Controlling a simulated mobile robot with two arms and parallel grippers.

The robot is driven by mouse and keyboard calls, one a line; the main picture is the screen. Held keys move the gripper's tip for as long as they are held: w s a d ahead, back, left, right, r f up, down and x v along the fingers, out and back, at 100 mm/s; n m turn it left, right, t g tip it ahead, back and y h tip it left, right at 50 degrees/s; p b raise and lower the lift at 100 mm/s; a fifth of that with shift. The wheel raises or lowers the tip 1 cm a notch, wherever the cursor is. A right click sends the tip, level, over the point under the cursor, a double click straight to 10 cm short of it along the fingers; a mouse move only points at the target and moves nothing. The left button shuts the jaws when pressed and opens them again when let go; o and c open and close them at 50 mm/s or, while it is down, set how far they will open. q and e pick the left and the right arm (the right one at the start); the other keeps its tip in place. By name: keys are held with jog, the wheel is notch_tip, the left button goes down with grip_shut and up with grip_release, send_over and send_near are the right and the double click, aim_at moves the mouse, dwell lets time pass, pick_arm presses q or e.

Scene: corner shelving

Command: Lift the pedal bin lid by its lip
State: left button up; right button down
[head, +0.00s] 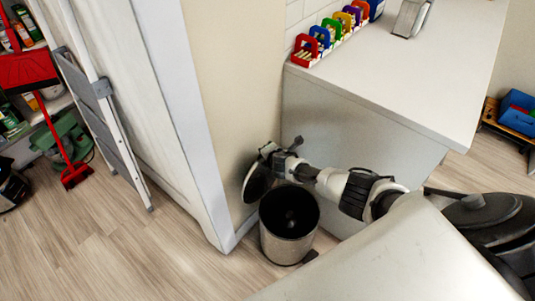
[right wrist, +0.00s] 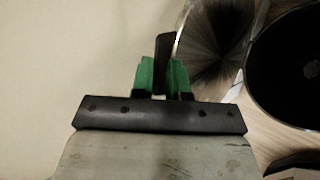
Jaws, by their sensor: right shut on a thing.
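The pedal bin (head: 288,240) is a small steel cylinder with a dark open mouth, standing on the floor beside the white cabinet. Its round lid (head: 257,184) is raised and tilted up at the bin's left side. My right gripper (head: 277,155) is at the lid's upper edge. In the right wrist view the green fingertips of my right gripper (right wrist: 162,75) are shut on the black lip (right wrist: 162,55) of the lid. The brushed metal lid (right wrist: 213,45) and the bin's dark mouth (right wrist: 290,75) show at the right there. My left gripper is not in view.
The cabinet side (head: 185,110) and a beige wall (head: 235,90) stand close to the bin. A white counter (head: 420,60) with coloured holders is above right. A stepladder (head: 105,110) and a red broom (head: 65,140) are at the left. Floor in front of the cabinet is clear.

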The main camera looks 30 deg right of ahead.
jog(key=c, duration=1.3)
grip_release()
jog(key=shift+s, duration=0.1)
jog(key=d+p+v, duration=0.1)
jog(key=p+v, duration=0.3)
jog(key=v, duration=0.6)
jog(key=shift+s+a+r, duration=0.2)
jog(key=shift+s+a, duration=0.05)
jog(key=shift+a, duration=0.25)
